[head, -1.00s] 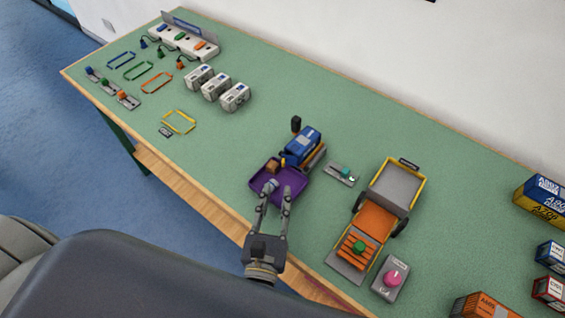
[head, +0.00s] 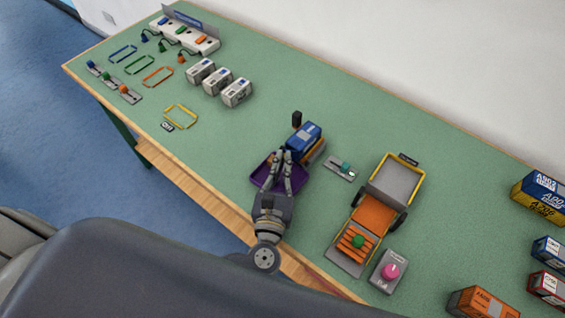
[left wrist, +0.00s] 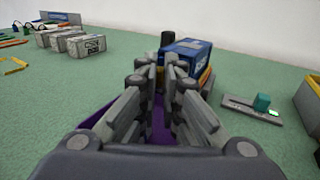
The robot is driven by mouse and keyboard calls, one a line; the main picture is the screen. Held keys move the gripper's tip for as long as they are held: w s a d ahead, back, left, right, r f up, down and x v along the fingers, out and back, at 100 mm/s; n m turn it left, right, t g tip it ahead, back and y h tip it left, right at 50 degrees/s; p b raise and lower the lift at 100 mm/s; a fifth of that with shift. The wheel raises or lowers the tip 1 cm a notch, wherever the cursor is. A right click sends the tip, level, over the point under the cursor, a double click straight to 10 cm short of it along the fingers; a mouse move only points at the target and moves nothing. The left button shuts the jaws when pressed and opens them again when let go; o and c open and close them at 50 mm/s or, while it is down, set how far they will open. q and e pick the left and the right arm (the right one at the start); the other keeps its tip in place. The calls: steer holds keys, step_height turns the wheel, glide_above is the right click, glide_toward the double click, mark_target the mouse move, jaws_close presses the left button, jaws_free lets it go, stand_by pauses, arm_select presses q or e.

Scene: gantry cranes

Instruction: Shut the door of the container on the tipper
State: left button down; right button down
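The blue container (head: 305,136) sits on the tipper, whose brown-orange side (head: 314,155) shows beneath it. The container also shows in the left wrist view (left wrist: 187,53), just beyond my fingertips. Its door cannot be made out; my fingers cover the near end. My left gripper (head: 284,153) is over the purple tray (head: 261,176), its tips close to the container's near end. In the left wrist view the fingers (left wrist: 167,62) are drawn together with only a narrow gap, and nothing shows between them. Whether the tips touch the container I cannot tell. My right gripper is out of view.
A slider with a teal knob (head: 345,167) lies right of the tipper. A yellow-framed ramp with an orange bed (head: 373,215) and a pink-button box (head: 389,271) stand further right. A black post (head: 296,119) rises behind the container. The green table left of the tray is clear.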

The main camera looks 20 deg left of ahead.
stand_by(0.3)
arm_select(q)
steer(key=h, duration=0.1)
steer(key=m+h, duration=0.1)
steer(key=shift+w+a+m+h, duration=0.2)
steer(key=shift+a+m+h, duration=0.1)
steer(key=shift+w+a+f+m+h+b, duration=0.15)
steer(key=shift+m+h, duration=0.2)
steer(key=shift+h, duration=0.2)
steer(key=shift+w+a+r+m+h+b, duration=0.15)
steer(key=shift+m+h, duration=0.2)
steer(key=shift+h, duration=0.2)
steer(key=h+b, duration=0.1)
steer(key=m+h+b, duration=0.1)
steer(key=m+h, duration=0.1)
steer(key=shift+w+a+f+g+b, duration=0.2)
steer(key=shift+w+g+b, duration=0.1)
steer(key=shift+b, duration=0.1)
steer(key=shift+w+r+m+g+h+b, duration=0.15)
steer(key=shift+m+h+b, duration=0.15)
steer(key=shift+h, duration=0.15)
steer(key=shift+w+m+g+h+b, duration=0.15)
steer(key=shift+m+h+b, duration=0.15)
steer(key=shift+h, duration=0.15)
steer(key=shift+s, duration=0.1)
steer(key=shift+r, duration=0.1)
